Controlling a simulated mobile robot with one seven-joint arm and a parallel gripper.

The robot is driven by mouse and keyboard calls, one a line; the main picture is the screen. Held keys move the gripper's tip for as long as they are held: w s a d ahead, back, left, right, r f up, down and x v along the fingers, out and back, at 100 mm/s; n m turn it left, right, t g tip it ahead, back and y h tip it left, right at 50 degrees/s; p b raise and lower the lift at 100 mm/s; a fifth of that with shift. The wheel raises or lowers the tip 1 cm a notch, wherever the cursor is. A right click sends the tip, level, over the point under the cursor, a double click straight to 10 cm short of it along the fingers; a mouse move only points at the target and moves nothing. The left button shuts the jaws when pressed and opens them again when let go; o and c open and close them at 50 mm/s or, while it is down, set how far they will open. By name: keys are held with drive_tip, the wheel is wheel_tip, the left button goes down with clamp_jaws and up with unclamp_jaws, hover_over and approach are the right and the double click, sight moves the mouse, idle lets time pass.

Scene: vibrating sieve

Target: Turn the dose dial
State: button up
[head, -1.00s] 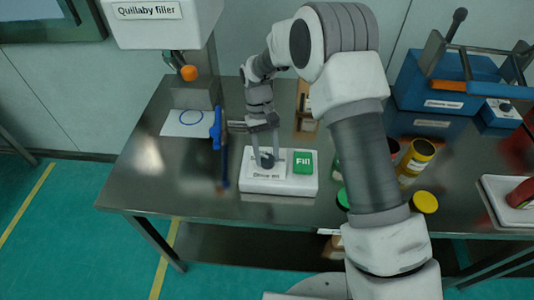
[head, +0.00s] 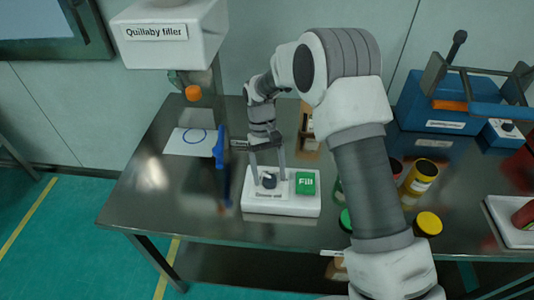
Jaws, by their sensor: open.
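The dose dial (head: 269,181) is a small dark knob on the left part of a white control box (head: 280,208) near the table's front edge. A label below the dial is too blurred to read surely. A green Fill button (head: 305,183) sits to the right of the dial on the same box. My gripper (head: 268,180) points down over the dial, with one finger on each side of it. The fingers are apart; I cannot tell whether they touch the dial.
The Quillaby filler (head: 172,35) stands at the back left, its orange nozzle (head: 193,93) above a white sheet with a blue ring (head: 195,137). A blue upright piece (head: 220,150) is close left of my gripper. Yellow jars (head: 421,177) and a blue machine (head: 435,100) stand right.

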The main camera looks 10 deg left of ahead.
drive_tip(key=v, duration=1.7)
drive_tip(key=shift+p, duration=0.45)
drive_tip(key=s+d+r+m+t+y, duration=0.1)
drive_tip(key=s+d+r+t, duration=0.1)
drive_tip(key=s+d+r, duration=0.35)
drive_tip(key=s+d+r+m+t+y, duration=0.1)
drive_tip(key=s+d+r+t, duration=0.15)
drive_tip(key=d+r, duration=0.6)
drive_tip(key=s+d+m+t, duration=0.1)
drive_tip(key=s+d+t, duration=0.1)
drive_tip(key=s+d, duration=0.3)
drive_tip(key=s+d+f+m+t, duration=0.1)
drive_tip(key=s+d, duration=0.4)
drive_tip(key=s, duration=0.8)
drive_tip(key=shift+d+f+m+t, duration=0.3)
drive_tip(key=shift+m+t, duration=0.4)
drive_tip(key=shift+t, duration=0.35)
